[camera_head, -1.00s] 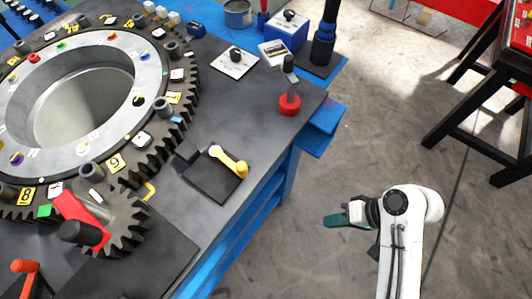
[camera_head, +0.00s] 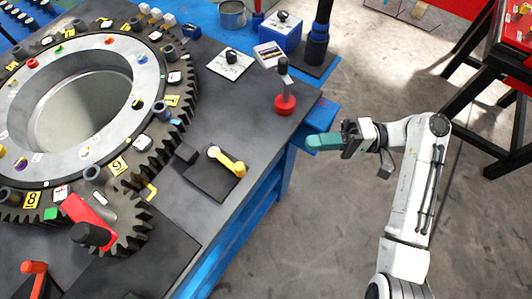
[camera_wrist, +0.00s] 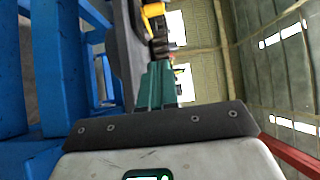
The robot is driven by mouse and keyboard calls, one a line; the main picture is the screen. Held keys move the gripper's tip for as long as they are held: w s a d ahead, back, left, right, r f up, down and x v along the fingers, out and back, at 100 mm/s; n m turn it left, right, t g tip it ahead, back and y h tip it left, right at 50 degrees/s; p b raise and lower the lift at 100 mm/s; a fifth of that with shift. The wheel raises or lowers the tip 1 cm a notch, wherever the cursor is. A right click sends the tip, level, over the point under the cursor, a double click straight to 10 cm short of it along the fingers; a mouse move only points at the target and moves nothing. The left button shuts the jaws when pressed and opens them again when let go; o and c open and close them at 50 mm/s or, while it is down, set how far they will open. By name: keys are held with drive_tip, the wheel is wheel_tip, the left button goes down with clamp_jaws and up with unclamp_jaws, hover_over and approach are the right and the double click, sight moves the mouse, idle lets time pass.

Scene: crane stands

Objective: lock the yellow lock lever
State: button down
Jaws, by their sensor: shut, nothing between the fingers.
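The yellow lock lever (camera_head: 228,162) sits on a dark square plate (camera_head: 208,183) on the bench top, near the bench's right edge. It runs from a pale round pivot at upper left to a yellow knob end at lower right. In the wrist view a yellow part (camera_wrist: 153,10), seemingly the lever, shows at the top beyond the fingers. My gripper (camera_head: 312,142) is to the right of the lever, beside the bench edge and apart from the lever. Its green fingers are shut and empty and point left; they also show in the wrist view (camera_wrist: 158,84).
A large toothed ring (camera_head: 165,105) and a small gear with a red crank arm (camera_head: 92,215) lie left of the lever. A red-based upright joystick (camera_head: 285,100) stands at the bench corner above. The blue bench frame (camera_head: 262,190) drops below the edge. Open floor lies right.

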drive_tip(key=p, duration=0.2)
approach(226, 159)
wheel_tip(226, 159, up, 2)
drive_tip(key=shift+s+a+r+p, duration=0.15)
drive_tip(key=shift+s+a+p, duration=0.5)
drive_tip(key=shift+a, duration=0.35)
drive_tip(key=shift+s+a, duration=0.35)
drive_tip(key=shift+s, duration=0.05)
drive_tip(key=shift+s+a, duration=0.1)
